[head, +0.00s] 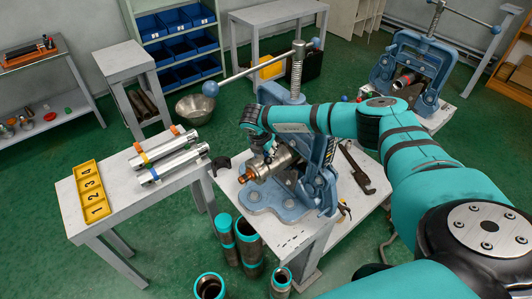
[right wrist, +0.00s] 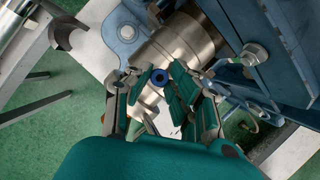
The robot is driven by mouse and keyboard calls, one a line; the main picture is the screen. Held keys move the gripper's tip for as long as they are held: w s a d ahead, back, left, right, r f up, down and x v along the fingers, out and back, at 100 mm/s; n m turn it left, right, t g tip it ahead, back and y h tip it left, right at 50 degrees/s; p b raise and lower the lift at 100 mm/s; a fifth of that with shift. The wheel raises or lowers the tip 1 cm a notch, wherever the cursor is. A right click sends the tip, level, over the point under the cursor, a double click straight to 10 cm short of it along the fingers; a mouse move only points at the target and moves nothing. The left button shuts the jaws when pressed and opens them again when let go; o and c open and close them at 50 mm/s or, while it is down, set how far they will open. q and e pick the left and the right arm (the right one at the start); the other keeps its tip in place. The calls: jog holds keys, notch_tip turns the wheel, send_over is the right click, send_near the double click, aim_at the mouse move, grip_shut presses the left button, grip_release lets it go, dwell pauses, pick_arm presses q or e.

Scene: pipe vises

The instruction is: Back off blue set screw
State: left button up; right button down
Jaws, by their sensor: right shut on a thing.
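In the head view the right gripper (head: 258,148) points down at the fitting (head: 279,162), which lies in the blue pipe vise (head: 268,200) and has a copper-coloured end. The gripper hides the screw there. My left gripper is not in view.
The vise stands on a grey bench with a pipe wrench (head: 356,170). Its long handle (head: 250,70) crosses above. A left table holds two silver tubes (head: 172,160) and a yellow numbered tray (head: 93,192). Dark pipes (head: 248,240) stand on the floor. A second vise (head: 412,65) is behind.

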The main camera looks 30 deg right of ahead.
jog(key=shift+f+n+y+b, duration=0.3)
jog(key=shift+n+b, duration=0.45)
jog(key=shift+n, duration=0.25)
jog(key=n+t+y+b, duration=0.1)
jog(key=n+b, duration=0.2)
jog(key=n+y+b, duration=0.1)
jog(key=n+b, duration=0.2)
jog(key=shift+s+d+t, duration=0.15)
jog(key=shift+t, duration=0.25)
jog(key=shift+r+n+y+b, duration=0.2)
jog(key=shift+n+y+b, duration=0.3)
jog(key=shift+n+b, duration=1)
jog(key=c, duration=1.2)
grip_release()
jog(key=shift+r, duration=0.15)
jog(key=v, duration=1.2)
jog(key=shift+d, duration=0.15)
